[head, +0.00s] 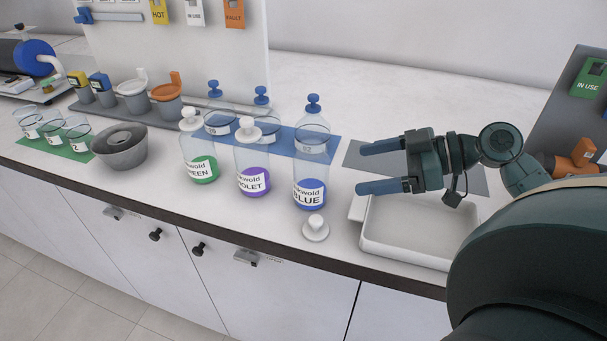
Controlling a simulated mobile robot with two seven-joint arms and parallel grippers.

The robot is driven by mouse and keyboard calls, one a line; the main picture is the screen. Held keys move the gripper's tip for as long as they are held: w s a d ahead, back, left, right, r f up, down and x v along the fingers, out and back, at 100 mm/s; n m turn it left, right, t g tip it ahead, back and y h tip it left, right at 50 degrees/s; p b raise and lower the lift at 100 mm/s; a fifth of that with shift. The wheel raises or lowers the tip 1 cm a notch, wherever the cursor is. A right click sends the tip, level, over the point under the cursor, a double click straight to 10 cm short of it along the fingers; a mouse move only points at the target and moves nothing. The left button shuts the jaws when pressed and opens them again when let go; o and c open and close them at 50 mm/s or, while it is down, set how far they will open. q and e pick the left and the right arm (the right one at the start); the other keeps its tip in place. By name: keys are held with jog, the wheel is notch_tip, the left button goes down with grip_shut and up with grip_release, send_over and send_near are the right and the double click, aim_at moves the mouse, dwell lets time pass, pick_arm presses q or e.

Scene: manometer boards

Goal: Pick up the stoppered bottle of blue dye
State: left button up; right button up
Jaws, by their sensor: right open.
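The bottle of blue dye (310,196) stands upright near the counter's front edge, labelled BLUE. Its top overlaps a clear blue-stoppered vessel (312,127) behind it, so its mouth is hard to make out. I see no white stopper on it. A white stopper (316,230) sits on the counter just in front of it. My right gripper (362,168) is open and empty to the right of the bottle, fingers pointing left towards it, apart from it. My left gripper is not in view.
White-stoppered green (203,168) and violet (254,180) bottles stand left of the blue one. More blue-stoppered vessels stand behind on a blue mat (280,138). A white tray (410,252) lies below my right gripper. A grey bowl (120,150) is further left.

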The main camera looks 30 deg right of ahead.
aim_at(313, 149)
jog(key=x, duration=0.6)
jog(key=p+x, duration=0.1)
jog(key=x, duration=0.4)
jog(key=shift+w+d+p, duration=0.15)
jog(key=shift+d+p, duration=0.1)
jog(key=shift+p, duration=0.05)
jog(key=shift+w+a+f, duration=0.2)
jog(key=shift+a+f, duration=0.1)
jog(key=c, duration=1.1)
notch_tip(313, 149, up, 10)
jog(key=shift+r, duration=0.1)
